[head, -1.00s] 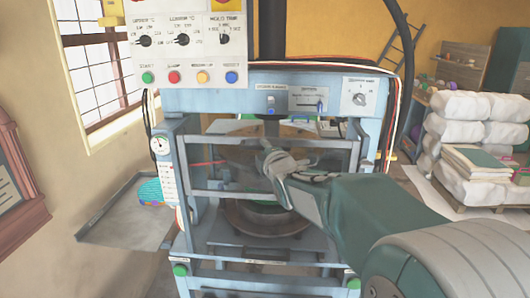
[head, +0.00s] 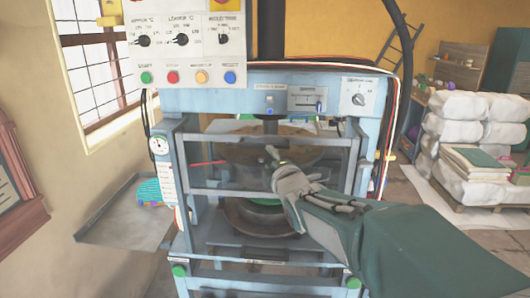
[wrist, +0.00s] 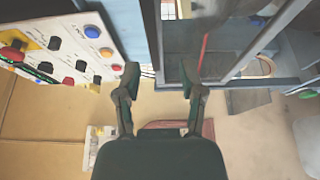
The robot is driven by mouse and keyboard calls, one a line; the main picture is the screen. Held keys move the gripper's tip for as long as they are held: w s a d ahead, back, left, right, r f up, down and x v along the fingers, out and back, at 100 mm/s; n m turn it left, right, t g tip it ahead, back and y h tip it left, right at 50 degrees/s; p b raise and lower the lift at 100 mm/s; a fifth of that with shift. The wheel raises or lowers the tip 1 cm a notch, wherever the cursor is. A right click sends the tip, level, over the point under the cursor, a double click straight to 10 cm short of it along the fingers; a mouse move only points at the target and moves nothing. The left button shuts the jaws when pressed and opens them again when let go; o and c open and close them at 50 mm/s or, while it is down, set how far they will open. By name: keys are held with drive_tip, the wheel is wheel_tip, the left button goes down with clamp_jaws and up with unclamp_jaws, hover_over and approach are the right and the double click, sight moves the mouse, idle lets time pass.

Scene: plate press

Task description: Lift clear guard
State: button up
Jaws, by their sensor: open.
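The clear guard (head: 225,176) is a see-through panel in a grey frame across the front of the blue press. A grey frame bar (wrist: 240,82) passes close to the right finger there. I cannot tell whether a finger touches the guard.
A control panel (head: 190,52) with coloured buttons hangs at the upper left of the press. A side tray (head: 115,232) juts out at left. White sacks (head: 470,120) are stacked at right.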

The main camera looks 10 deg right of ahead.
drive_tip(key=s, duration=0.5)
drive_tip(key=shift+s+d, duration=0.15)
drive_tip(key=shift+s, duration=0.1)
drive_tip(key=s+f+m+g, duration=0.6)
drive_tip(key=s+m, duration=0.3)
drive_tip(key=s, duration=0.3)
drive_tip(key=s+f+m+g+h, duration=0.1)
drive_tip(key=s+f+m+g, duration=0.5)
drive_tip(key=s+m, duration=0.4)
drive_tip(key=s+a+f, duration=0.1)
drive_tip(key=s, duration=0.2)
drive_tip(key=shift+h, duration=0.3)
idle(0.4)
